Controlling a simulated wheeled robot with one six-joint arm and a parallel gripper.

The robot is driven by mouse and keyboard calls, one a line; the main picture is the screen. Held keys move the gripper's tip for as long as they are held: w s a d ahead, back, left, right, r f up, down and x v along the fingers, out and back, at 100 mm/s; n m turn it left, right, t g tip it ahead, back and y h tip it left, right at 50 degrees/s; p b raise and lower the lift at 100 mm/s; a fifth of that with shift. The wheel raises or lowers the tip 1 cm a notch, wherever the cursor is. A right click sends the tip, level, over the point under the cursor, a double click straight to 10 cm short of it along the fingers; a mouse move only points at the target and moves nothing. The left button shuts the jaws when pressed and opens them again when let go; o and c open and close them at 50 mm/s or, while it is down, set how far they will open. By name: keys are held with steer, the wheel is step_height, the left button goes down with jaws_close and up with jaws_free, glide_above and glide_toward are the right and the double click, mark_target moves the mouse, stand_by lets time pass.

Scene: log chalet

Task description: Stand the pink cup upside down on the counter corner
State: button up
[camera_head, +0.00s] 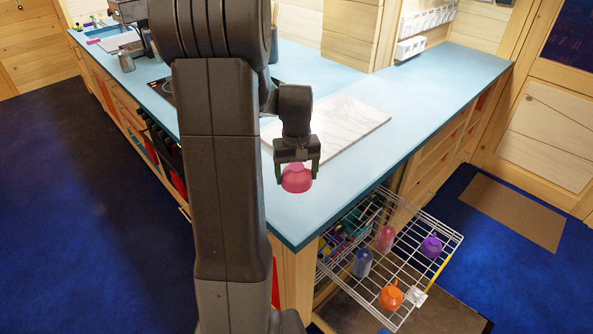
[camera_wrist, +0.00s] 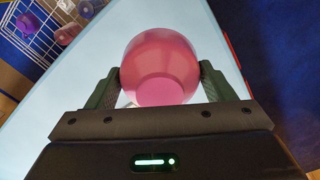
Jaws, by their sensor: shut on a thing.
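The pink cup (camera_head: 297,179) is between the fingers of my gripper (camera_head: 297,168), above the near corner of the light blue counter (camera_head: 350,172). In the wrist view the pink cup (camera_wrist: 160,55) fills the space between the two green fingers of my gripper (camera_wrist: 160,82), which press on its sides. Its small flat base faces the wrist camera, so the cup looks upside down with its mouth away from my gripper. The mouth's rim is hidden. I cannot tell whether the cup touches the counter or hangs just above it.
A marble board (camera_head: 345,125) lies on the counter behind the cup. A pulled-out wire rack (camera_head: 440,250) below the right edge holds an orange cup (camera_head: 391,297), a purple cup (camera_head: 431,247) and other cups. The counter's near corner is clear around the cup.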

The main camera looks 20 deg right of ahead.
steer(key=shift+f+b, duration=2.9)
steer(key=shift+f, duration=1.4)
steer(key=o, duration=1.1)
step_height(320, 180, up, 14)
steer(key=shift+f, duration=0.1)
steer(key=shift+f, duration=0.1)
step_height(320, 180, down, 13)
steer(key=shift+p, duration=0.4)
steer(key=shift+r+p, duration=0.95)
steer(key=shift+r, duration=0.65)
